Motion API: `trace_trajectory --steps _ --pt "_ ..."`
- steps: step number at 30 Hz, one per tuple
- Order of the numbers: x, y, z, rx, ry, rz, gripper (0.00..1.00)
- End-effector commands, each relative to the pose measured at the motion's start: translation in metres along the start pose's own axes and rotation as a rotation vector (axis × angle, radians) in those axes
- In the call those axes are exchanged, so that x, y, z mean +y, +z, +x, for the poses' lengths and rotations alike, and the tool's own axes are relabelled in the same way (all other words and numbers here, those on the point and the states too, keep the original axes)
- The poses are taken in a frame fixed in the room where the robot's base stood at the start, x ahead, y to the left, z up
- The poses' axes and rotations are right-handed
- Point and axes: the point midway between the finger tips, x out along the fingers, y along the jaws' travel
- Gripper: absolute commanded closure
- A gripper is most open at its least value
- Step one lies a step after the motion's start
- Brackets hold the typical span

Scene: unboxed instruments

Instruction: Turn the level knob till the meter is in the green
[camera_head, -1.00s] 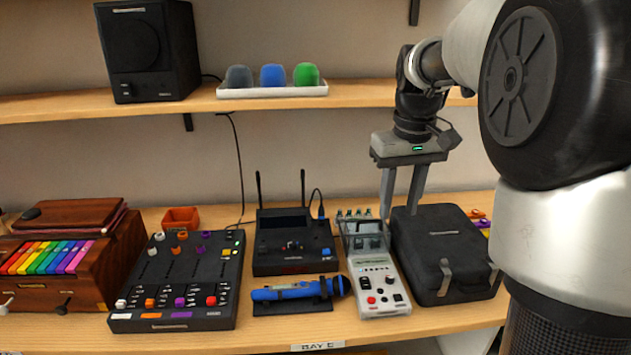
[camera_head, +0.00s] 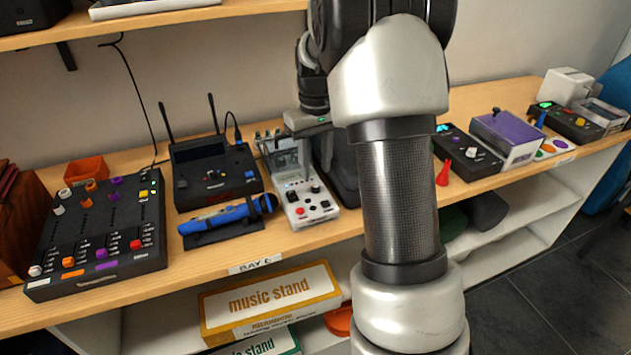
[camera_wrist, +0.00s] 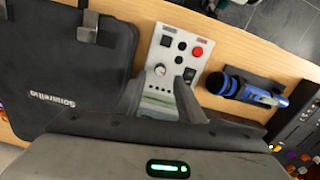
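The pale instrument (camera_head: 305,206) stands on the wooden bench, with dark knobs and a red button (camera_head: 300,211) on its top panel. In the wrist view the panel (camera_wrist: 180,88) shows a white-faced round knob (camera_wrist: 160,69), dark controls and a red button (camera_wrist: 197,52). I cannot tell which control is the level knob, and no meter reading is legible. My gripper (camera_wrist: 158,90) is open and empty above the instrument's rear half, its fingers apart and short of the white-faced knob. In the head view my arm hides the fingers' lower part.
A black case (camera_wrist: 75,75) stands close beside the instrument. On its other side are a blue microphone (camera_head: 228,215) and a black receiver (camera_head: 215,172) with antennas. A black mixer (camera_head: 100,232) is at left. More devices, including a purple-lidded box (camera_head: 508,137), stand at right.

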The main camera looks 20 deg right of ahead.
Motion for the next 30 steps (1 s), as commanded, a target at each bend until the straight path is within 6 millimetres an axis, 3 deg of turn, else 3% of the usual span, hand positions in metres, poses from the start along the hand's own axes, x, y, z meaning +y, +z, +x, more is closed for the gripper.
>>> trace_trajectory --steps 3,9,20,26,30 --pt "0.000 0.001 0.023 -0.003 -0.001 0.000 0.65" --pt "0.000 0.000 0.044 -0.002 -0.001 0.000 0.65" --pt "0.000 0.000 0.049 0.001 0.000 0.000 0.65" --pt "0.000 0.000 0.049 0.001 0.000 0.000 0.97" --pt "0.000 0.000 0.049 0.001 0.000 0.001 1.00"
